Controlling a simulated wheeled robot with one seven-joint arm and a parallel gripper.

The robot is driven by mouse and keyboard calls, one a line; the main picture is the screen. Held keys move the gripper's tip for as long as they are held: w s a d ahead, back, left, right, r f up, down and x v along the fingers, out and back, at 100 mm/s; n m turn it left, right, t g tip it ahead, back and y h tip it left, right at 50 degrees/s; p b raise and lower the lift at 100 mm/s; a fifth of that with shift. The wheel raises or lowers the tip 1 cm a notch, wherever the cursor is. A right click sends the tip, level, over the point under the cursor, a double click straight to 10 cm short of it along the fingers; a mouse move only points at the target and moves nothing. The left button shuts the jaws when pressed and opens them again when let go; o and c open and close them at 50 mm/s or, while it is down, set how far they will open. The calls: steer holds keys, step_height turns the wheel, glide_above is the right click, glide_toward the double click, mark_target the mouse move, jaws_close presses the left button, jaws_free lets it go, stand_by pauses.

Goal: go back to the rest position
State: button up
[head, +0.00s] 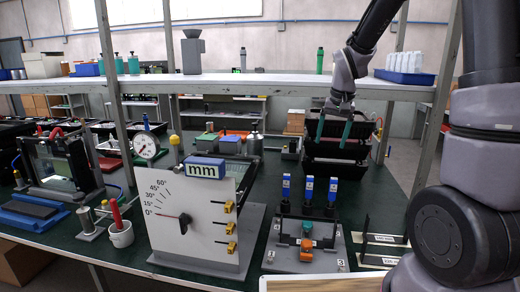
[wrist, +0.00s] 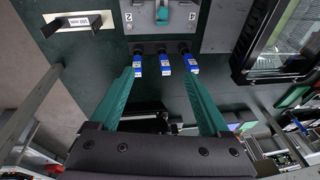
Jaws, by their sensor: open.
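My gripper (head: 333,127) is open and empty, its two green fingers spread apart. In the head view it hangs below the upper shelf, in front of the black bins at the back right. In the wrist view the gripper (wrist: 158,100) shows its two fingers reaching forward, with three blue-capped plugs (wrist: 165,65) visible between and beyond them. The same blue-capped plugs (head: 308,190) stand upright on a grey fixture plate (head: 285,256) in the head view. The fingers appear apart from the plugs.
An upper shelf (head: 260,83) spans the bench above the work area. A white dial panel marked mm (head: 190,225) stands left of the fixture. Stacked black bins (head: 335,158) stand at the back right. A slotted label holder (head: 382,245) stands right of the fixture.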

steer(key=s+d+r+t, duration=0.1)
steer(key=s+r+t, duration=0.1)
steer(key=s+r, duration=0.6)
steer(key=s+d+r+m+t+y, duration=0.1)
steer(key=s+r+t, duration=0.1)
steer(key=s+r, duration=0.6)
steer(key=s, duration=0.5)
steer(key=shift+s+d, duration=0.25)
steer(key=shift+s, duration=0.05)
steer(key=shift+c, duration=0.4)
stand_by(0.9)
